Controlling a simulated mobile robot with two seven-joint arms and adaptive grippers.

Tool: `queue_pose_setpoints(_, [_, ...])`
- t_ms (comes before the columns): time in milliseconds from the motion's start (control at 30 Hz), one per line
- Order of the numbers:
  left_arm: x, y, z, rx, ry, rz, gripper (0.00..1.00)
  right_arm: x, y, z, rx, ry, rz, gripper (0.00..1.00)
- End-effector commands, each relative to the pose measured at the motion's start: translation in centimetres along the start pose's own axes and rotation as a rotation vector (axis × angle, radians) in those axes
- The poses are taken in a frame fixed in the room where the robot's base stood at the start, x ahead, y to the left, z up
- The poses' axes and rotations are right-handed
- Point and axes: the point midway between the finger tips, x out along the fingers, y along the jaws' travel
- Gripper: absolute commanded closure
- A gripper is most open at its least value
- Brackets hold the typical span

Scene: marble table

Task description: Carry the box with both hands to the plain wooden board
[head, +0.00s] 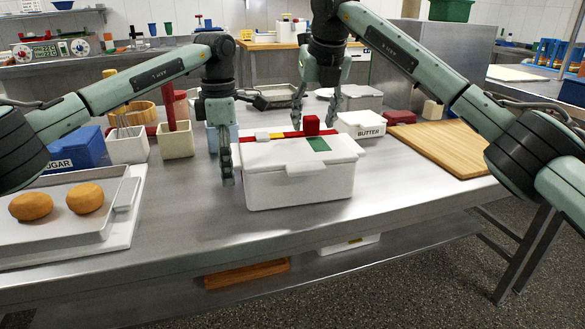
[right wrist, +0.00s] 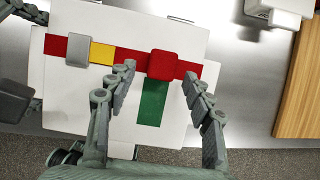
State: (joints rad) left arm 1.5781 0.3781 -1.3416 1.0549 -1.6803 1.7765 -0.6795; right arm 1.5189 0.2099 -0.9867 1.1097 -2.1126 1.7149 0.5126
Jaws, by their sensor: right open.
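The white box (head: 300,185) stands on the metal table, lid on, with a red stripe, a green patch and a raised red block (head: 312,125). It also shows in the right wrist view (right wrist: 110,115). My right gripper (head: 317,112) is open above the lid, pointing down. In the right wrist view its fingertips (right wrist: 160,73) appear on either side of the red block (right wrist: 163,64), apart from it. My left gripper (head: 227,165) points down beside the box's left end; its finger gap is unclear. The plain wooden board (head: 450,150) lies to the right of the box.
A white butter box (head: 360,125) stands between the box and the board, farther back. A red item (head: 400,117) lies behind the board's left edge. A blue sugar container (head: 78,148) and white holders stand left. A tray (head: 60,230) with two buns lies front left.

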Motion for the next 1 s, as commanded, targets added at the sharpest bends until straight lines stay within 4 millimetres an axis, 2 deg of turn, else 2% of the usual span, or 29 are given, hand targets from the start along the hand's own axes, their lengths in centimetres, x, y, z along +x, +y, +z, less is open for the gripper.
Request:
queue_pose_setpoints(200, [1.7, 0.0, 0.0, 0.000, 0.000, 0.001, 0.00, 1.7, 0.0, 0.0, -0.001, 0.000, 0.000, 0.48])
queue_pose_setpoints(500, [1.8, 0.0, 0.0, 0.000, 0.000, 0.001, 0.00, 1.8, 0.0, 0.0, -0.001, -0.001, 0.000, 0.48])
queue_pose_setpoints(900, [1.8, 0.0, 0.0, 0.001, 0.000, 0.001, 0.50, 1.8, 0.0, 0.0, -0.001, -0.001, 0.000, 0.98])
queue_pose_setpoints(1000, [1.8, 0.0, 0.0, 0.001, 0.000, 0.001, 0.52, 1.8, 0.0, 0.0, 0.000, -0.001, 0.000, 1.00])
